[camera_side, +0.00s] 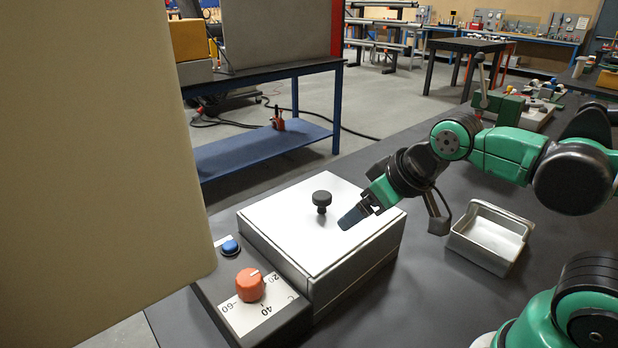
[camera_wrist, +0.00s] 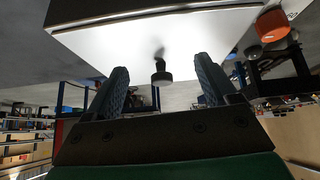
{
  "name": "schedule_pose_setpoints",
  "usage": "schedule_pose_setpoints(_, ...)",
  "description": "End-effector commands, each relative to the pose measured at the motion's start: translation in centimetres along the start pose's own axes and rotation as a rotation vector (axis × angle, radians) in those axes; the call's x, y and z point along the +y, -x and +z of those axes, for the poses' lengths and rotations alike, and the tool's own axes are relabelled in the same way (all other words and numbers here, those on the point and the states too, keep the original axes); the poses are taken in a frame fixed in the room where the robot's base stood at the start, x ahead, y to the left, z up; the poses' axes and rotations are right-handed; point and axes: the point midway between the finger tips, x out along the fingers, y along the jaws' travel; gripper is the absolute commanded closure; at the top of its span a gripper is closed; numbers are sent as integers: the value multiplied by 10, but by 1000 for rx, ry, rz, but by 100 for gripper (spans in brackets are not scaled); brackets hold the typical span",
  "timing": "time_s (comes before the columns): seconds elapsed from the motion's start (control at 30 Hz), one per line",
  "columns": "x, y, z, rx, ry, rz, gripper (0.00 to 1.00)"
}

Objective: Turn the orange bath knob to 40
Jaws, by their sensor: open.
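The orange bath knob (camera_side: 250,285) sits on a white dial plate with the marks 20, 40 and 60, on a dark control box (camera_side: 285,329). A pale line on the knob's top appears to point toward the 20 side. The knob also shows at the upper right of the wrist view (camera_wrist: 272,25). My gripper (camera_side: 352,218) is above the white-topped box (camera_side: 285,240), to the right of the box's black lid handle (camera_side: 321,201). In the wrist view my gripper (camera_wrist: 160,85) is open, with the black handle (camera_wrist: 161,75) appearing between its fingers, apart from both. The knob is well away from the gripper.
A blue button (camera_side: 230,247) is on the control box behind the knob. A metal tray (camera_side: 490,237) stands on the dark table to the right. A large beige panel (camera_side: 90,150) blocks the left of the side view. The table between box and tray is clear.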

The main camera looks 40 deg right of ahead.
Motion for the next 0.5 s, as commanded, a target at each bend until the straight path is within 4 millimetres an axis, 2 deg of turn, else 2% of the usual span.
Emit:
schedule_pose_setpoints(0.07, -8, 0, -8, -33, 130, -21, 20)
schedule_pose_setpoints(0.17, -26, -2, -22, -102, 426, -75, 20)
schedule_pose_setpoints(0.3, -62, -11, -42, -203, 966, -208, 20)
schedule_pose_setpoints(0.5, -117, -32, -54, -278, 1688, -458, 20)
